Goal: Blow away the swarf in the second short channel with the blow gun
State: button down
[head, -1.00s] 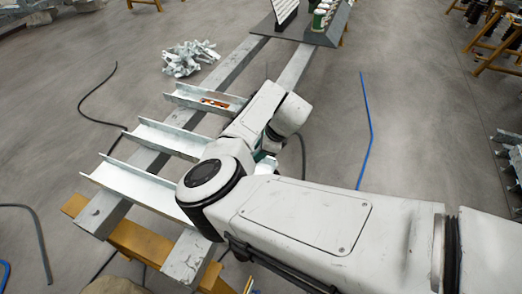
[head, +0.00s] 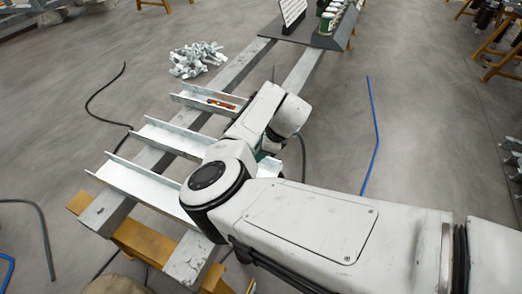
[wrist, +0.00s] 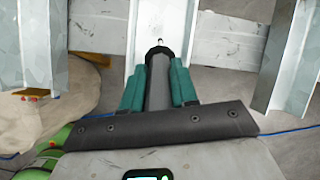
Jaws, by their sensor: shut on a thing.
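Three short metal channels lie across two long rails in the head view: a far one (head: 190,99), a middle one (head: 172,137) and a near one (head: 145,186). In the wrist view my gripper (wrist: 157,88) has its green fingers shut on the dark cylindrical blow gun (wrist: 158,72). Its thin tip points up the picture, over the floor of a channel (wrist: 143,22). I cannot tell whether tip and channel touch.
An orange-red object (head: 222,104) lies in the far channel. The rails (head: 238,69) rest on a yellow-brown support (head: 140,243). Metal pieces (head: 198,60) are heaped on the floor. A blue hose (head: 374,130) lies at right. Cans (head: 328,22) stand on a grey stand behind.

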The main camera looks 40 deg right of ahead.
jog(key=shift+w+a+f, duration=0.1)
jog(key=shift+w+a, duration=0.2)
jog(key=shift+w, duration=0.25)
jog(key=shift+w+a, duration=0.15)
jog(key=shift+w, duration=0.25)
jog(key=shift+w+a+b, duration=0.35)
jog(key=shift+w+b, duration=0.2)
jog(key=shift+w, duration=0.3)
dwell(0.4)
